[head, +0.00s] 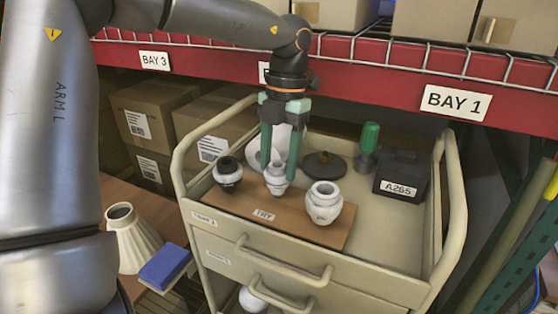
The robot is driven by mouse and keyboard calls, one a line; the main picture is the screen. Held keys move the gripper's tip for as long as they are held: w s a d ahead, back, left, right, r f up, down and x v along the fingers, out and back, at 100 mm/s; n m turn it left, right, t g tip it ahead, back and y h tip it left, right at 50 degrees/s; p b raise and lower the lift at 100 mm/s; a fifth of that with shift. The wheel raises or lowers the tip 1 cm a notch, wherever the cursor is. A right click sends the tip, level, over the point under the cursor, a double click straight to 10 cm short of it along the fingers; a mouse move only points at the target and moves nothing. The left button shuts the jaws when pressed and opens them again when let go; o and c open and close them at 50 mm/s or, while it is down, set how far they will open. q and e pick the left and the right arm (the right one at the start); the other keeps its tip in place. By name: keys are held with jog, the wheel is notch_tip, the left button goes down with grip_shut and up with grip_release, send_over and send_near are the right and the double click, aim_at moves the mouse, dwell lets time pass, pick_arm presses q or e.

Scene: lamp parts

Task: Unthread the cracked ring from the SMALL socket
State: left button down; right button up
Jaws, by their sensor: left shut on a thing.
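Three sockets stand in a row on a brown wooden board (328,233) on top of the cart. The smallest is the white middle socket (275,187), with a ring around its upper part. Left of it is a dark-topped socket (228,175), and right of it a larger white socket (323,204). My left gripper (278,172) points down with its green fingers on either side of the small socket's top, shut on the ring there. The fingers partly hide the ring, and no crack can be made out at this size. My right gripper is out of view.
The beige cart (455,215) has raised rails. Behind the board are a pale round disc, a dark lid (323,164), a green-handled tool (369,145) and a black box (401,175). A cream shade (131,238) and blue block (165,265) are at lower left. A red shelf beam is behind.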

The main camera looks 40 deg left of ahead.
pick_arm(q)
jog(key=n, duration=0.4)
jog(key=shift+h, duration=0.3)
jog(key=shift+a+n, duration=0.1)
jog(key=shift+n, duration=1.3)
jog(key=shift+t, duration=0.3)
jog(key=shift+s+n+h, duration=0.1)
jog(key=shift+n+h, duration=0.2)
jog(key=shift+n, duration=0.3)
jog(key=n, duration=0.4)
jog(key=shift+r+t+b, duration=0.1)
jog(key=shift+t+b, duration=0.2)
jog(key=shift+b, duration=0.1)
jog(key=shift+n, duration=0.8)
